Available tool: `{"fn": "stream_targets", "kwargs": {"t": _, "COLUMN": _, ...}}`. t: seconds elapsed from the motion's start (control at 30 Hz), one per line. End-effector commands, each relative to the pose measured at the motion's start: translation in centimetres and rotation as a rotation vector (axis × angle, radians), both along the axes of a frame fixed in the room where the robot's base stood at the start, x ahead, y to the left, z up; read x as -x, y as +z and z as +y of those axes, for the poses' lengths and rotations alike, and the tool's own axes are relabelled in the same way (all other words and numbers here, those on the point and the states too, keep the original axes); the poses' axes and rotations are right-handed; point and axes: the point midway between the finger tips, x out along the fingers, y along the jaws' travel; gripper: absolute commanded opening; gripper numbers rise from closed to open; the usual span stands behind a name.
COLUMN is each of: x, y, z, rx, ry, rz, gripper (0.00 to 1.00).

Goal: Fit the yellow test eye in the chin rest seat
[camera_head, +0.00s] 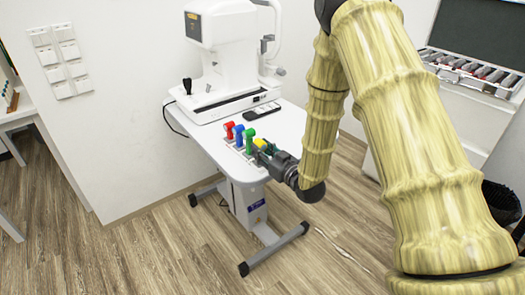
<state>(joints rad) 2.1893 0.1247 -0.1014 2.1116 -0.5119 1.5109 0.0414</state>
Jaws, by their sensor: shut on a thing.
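The yellow test eye (260,142) shows as a small yellow patch at the near right end of a row of coloured test eyes on the white table. My gripper (264,151) is at the table's right front edge, shut on the yellow test eye, and hides most of it. Whether the eye is lifted off its rack cannot be told. The white eye instrument (225,45) stands at the back of the table. Its white head and chin rest frame (279,30) is on its right side. The seat itself is too small to make out.
Red (229,130), blue (239,136) and green (249,140) test eyes stand close beside the yellow one. A dark flat device (262,112) lies behind them. The white table (205,133) has bare room at its left front.

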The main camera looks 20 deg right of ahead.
Motion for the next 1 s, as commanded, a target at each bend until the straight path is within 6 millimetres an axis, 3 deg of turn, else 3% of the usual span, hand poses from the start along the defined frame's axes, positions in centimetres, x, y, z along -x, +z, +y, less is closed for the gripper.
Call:
{"fn": "stream_targets", "kwargs": {"t": 0.03, "x": 0.0, "y": -0.2, "z": 0.0, "rx": 0.000, "ry": 0.000, "rz": 0.000, "gripper": 0.01}}
{"fn": "stream_targets", "kwargs": {"t": 0.07, "x": 0.0, "y": -0.2, "z": 0.0, "rx": 0.000, "ry": 0.000, "rz": 0.000, "gripper": 0.33}}
{"fn": "stream_targets", "kwargs": {"t": 0.17, "x": 0.0, "y": -0.1, "z": 0.0, "rx": 0.000, "ry": 0.000, "rz": 0.000, "gripper": 0.51}}
{"fn": "stream_targets", "kwargs": {"t": 0.57, "x": 0.0, "y": 0.3, "z": 0.0, "rx": 0.000, "ry": 0.000, "rz": 0.000, "gripper": 0.51}}
{"fn": "stream_targets", "kwargs": {"t": 0.77, "x": 2.3, "y": 0.1, "z": -0.9, "rx": 0.001, "ry": -0.001, "rz": 0.002, "gripper": 0.51}}
{"fn": "stream_targets", "kwargs": {"t": 1.0, "x": 6.5, "y": 0.0, "z": -2.4, "rx": 0.000, "ry": -0.002, "rz": 0.002, "gripper": 0.51}}
